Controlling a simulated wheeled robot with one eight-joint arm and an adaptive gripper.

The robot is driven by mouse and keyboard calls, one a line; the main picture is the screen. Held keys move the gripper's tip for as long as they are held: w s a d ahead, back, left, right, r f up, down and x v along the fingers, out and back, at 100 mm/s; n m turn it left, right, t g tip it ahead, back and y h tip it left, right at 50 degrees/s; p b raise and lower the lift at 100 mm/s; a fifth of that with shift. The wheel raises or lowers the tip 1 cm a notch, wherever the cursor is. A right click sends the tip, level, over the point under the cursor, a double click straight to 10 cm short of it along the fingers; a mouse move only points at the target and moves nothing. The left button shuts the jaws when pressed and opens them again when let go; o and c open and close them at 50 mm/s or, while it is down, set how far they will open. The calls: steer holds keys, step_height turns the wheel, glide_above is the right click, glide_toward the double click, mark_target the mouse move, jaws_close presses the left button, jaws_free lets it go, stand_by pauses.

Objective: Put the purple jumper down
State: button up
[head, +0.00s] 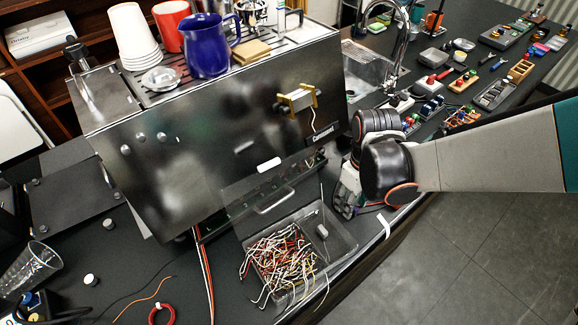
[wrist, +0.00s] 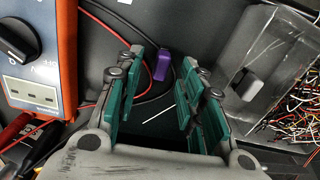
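The purple jumper (wrist: 162,64) is a small purple piece, seen in the wrist view over the dark counter. It shows in the gap between my gripper's fingertips (wrist: 172,75), with space visible on both sides of it. My gripper is open, its green-padded fingers apart. I cannot tell how far the jumper is below the fingertips. In the head view my gripper (head: 346,192) is low over the counter, right of the clear bin; the jumper does not show there.
A clear bin of loose wires (head: 290,262) stands beside my gripper, before the metal brewer (head: 215,140). In the wrist view an orange multimeter (wrist: 40,60) lies left, with red and black leads near the fingers. The counter's front edge (head: 375,255) is close.

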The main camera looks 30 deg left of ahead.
step_height(320, 180, down, 2)
steer(key=shift+f+b, duration=0.1)
steer(key=shift+b, duration=0.25)
jaws_close()
steer(key=shift+r, duration=0.25)
